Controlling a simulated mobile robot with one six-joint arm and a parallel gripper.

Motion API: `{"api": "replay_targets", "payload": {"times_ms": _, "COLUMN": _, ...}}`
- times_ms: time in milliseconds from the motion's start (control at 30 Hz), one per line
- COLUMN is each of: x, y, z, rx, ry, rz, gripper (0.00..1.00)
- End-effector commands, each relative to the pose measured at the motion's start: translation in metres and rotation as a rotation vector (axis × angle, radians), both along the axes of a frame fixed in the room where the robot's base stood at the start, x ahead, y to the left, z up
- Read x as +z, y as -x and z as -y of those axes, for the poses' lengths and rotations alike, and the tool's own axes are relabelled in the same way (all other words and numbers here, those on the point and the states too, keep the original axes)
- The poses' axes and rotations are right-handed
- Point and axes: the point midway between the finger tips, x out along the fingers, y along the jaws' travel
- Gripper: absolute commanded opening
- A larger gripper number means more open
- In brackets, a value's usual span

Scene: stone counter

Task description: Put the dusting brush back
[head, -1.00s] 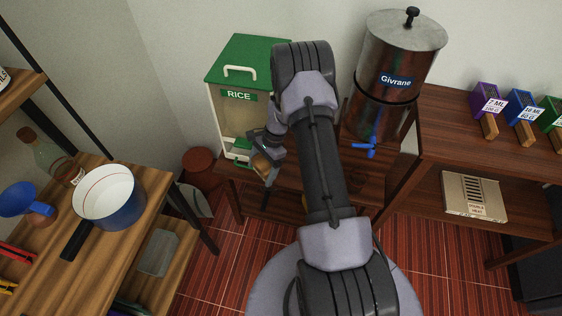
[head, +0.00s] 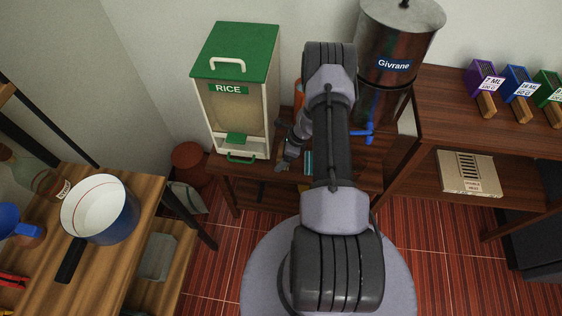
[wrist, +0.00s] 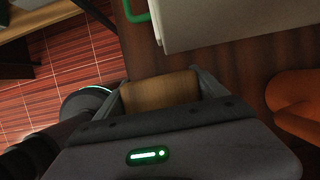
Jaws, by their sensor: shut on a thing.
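My gripper (head: 287,160) is by the lower right of the rice dispenser, just above the front of the low wooden shelf, partly hidden by my arm. In the wrist view its two fingers are shut on a rounded light-wood piece, the visible part of what I take to be the dusting brush (wrist: 160,90). The bristles are not visible. In the head view the held piece cannot be made out clearly.
The rice dispenser (head: 238,100) with a green lid stands left of my gripper; the metal Givrane tank (head: 388,75) stands to its right. An orange object (wrist: 298,100) is close to my gripper's right in the wrist view. A pot (head: 100,208) is on the left table.

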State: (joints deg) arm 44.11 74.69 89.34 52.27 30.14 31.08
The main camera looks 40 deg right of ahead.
Motion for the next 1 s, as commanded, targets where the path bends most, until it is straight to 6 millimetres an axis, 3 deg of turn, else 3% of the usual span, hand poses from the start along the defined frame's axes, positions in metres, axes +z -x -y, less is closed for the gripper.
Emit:
{"api": "replay_targets", "payload": {"times_ms": 133, "x": -0.03, "y": 0.0, "z": -0.001, "rx": 0.0, "ry": -0.001, "rz": -0.001, "gripper": 0.44}}
{"api": "replay_targets", "payload": {"times_ms": 467, "x": -0.032, "y": 0.0, "z": 0.0, "rx": 0.001, "ry": 0.0, "rz": 0.001, "gripper": 0.44}}
{"api": "replay_targets", "payload": {"times_ms": 500, "x": -0.031, "y": 0.0, "z": 0.0, "rx": 0.001, "ry": 0.0, "rz": 0.001, "gripper": 0.87}}
{"api": "replay_targets", "payload": {"times_ms": 567, "x": -0.03, "y": 0.0, "z": 0.0, "rx": 0.001, "ry": 0.0, "rz": 0.001, "gripper": 0.99}}
{"api": "replay_targets", "payload": {"times_ms": 833, "x": -0.025, "y": 0.0, "z": 0.0, "rx": 0.001, "ry": -0.001, "rz": 0.0, "gripper": 1.0}}
{"api": "replay_targets", "payload": {"times_ms": 1000, "x": 0.013, "y": 0.01, "z": 0.01, "rx": -0.001, "ry": 0.001, "rz": 0.003, "gripper": 1.0}}
